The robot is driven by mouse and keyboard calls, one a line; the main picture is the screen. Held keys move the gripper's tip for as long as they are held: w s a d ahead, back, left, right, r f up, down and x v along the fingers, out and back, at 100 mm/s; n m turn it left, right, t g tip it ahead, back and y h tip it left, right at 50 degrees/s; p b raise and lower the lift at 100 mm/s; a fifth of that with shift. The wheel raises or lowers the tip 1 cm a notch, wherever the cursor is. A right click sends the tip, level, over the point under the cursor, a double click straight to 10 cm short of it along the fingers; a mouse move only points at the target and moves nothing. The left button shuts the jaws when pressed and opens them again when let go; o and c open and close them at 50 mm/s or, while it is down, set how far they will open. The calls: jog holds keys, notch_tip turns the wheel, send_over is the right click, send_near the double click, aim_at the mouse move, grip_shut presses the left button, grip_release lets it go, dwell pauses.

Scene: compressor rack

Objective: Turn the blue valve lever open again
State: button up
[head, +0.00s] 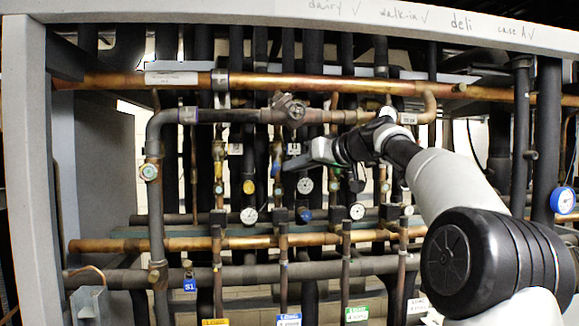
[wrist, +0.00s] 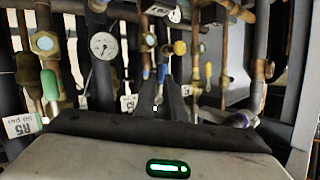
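The blue valve lever (wrist: 162,73) shows in the wrist view just beyond my fingertips, hanging below a brass fitting on a narrow pipe. In the head view a small blue handle (head: 277,168) shows just left of my gripper; it looks like the same lever. My gripper (head: 292,163) reaches in from the right among the pipes, its fingers pointing left. In the wrist view my gripper (wrist: 160,88) shows two dark fingers with a narrow gap between them. The lever is in line with this gap. I cannot tell whether they touch.
A yellow-handled valve (wrist: 180,48) is close right of the lever. A white gauge (wrist: 103,46) and a green handle (wrist: 50,84) are to the left. A copper pipe (head: 330,87) crosses above my gripper, and vertical pipes crowd it, leaving little room.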

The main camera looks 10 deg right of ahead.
jog(key=d+f+h, duration=0.1)
jog(key=h, duration=0.1)
jog(key=w+d+f+h, duration=0.1)
jog(key=d+f+h, duration=0.1)
jog(key=shift+w+f+m+t, duration=0.15)
jog(key=shift+m+t, duration=0.15)
jog(key=shift+t, duration=0.1)
grip_shut()
jog(key=n+t+y, duration=0.1)
jog(key=n+t, duration=0.4)
jog(key=n, duration=1)
send_near(276, 162)
jog(key=s+a+f, duration=0.1)
jog(key=s+a, duration=0.3)
jog(key=s, duration=0.2)
jog(key=w+p, duration=0.3)
jog(key=w, duration=0.9)
jog(key=shift+y, duration=0.3)
jog(key=shift+a+f, duration=0.1)
jog(key=shift+f, duration=0.1)
